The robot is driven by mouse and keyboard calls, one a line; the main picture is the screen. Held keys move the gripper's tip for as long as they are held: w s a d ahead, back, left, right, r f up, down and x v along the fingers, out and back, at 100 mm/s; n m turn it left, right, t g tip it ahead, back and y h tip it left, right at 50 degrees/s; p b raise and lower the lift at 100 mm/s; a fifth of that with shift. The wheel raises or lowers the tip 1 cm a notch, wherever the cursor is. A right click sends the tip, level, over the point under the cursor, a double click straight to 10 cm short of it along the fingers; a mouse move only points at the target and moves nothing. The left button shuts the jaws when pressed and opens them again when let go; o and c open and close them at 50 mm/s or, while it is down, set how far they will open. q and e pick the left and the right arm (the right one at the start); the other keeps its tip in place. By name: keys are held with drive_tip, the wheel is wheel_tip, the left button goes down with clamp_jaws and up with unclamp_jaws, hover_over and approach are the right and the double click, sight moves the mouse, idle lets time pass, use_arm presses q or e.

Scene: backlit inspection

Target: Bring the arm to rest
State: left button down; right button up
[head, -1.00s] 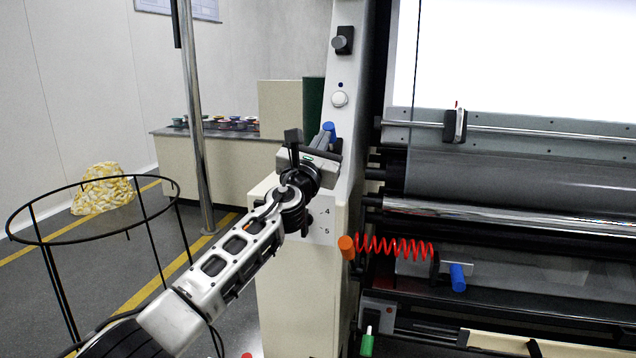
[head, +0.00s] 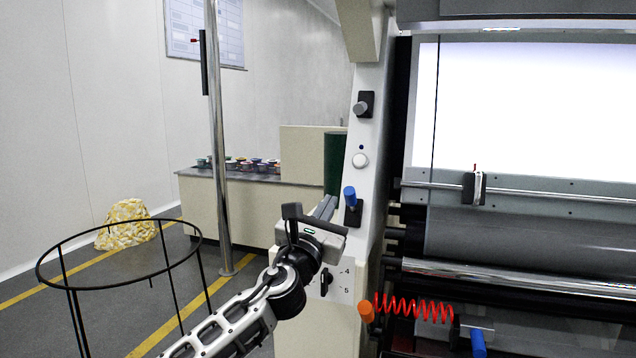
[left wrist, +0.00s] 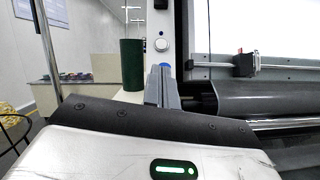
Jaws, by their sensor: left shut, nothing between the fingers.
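My left arm comes up from the bottom of the head view. My left gripper (head: 326,207) is in front of the machine's pale side column (head: 365,130), just left of a blue-topped lever (head: 350,197). Its grey fingers also show in the left wrist view (left wrist: 161,88), close together with nothing held between them. In that view, a bit of blue shows just behind the fingertips. I cannot tell whether they touch anything. My right gripper is not in view.
The inspection machine with its lit white panel (head: 530,110) fills the right. A red coiled hose (head: 412,307) hangs below its rollers. A black hoop stand (head: 60,254) is at left. A metal pole (head: 220,150) and a bench with small pots (head: 240,172) stand behind.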

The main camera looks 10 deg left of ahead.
use_arm(q)
drive_tip(key=s+a+f+n+g, duration=0.1)
drive_tip(key=s+f+n+g, duration=0.1)
drive_tip(key=s+f+n, duration=0.55)
drive_tip(key=s+a+f+n+g+y, duration=0.15)
drive_tip(key=f+n, duration=0.35)
drive_tip(key=f, duration=0.5)
drive_tip(key=s+f+n+g, duration=0.2)
drive_tip(key=s+f+n, duration=0.35)
drive_tip(key=f, duration=0.25)
drive_tip(key=s+a+f+n+g, duration=0.2)
drive_tip(key=s+a+f+n, duration=0.1)
drive_tip(key=s+f+n, duration=0.6)
drive_tip(key=s+a+f+n+g+y, duration=0.1)
drive_tip(key=s+a+f+n+g, duration=0.2)
drive_tip(key=s+f+n, duration=0.5)
drive_tip(key=s+a+n, duration=0.1)
drive_tip(key=s+n, duration=0.3)
drive_tip(key=s, duration=0.2)
drive_tip(key=shift+s+a+f+g+p, duration=0.15)
drive_tip(key=shift+s+f+g+p, duration=0.15)
drive_tip(key=shift+f+g, duration=0.1)
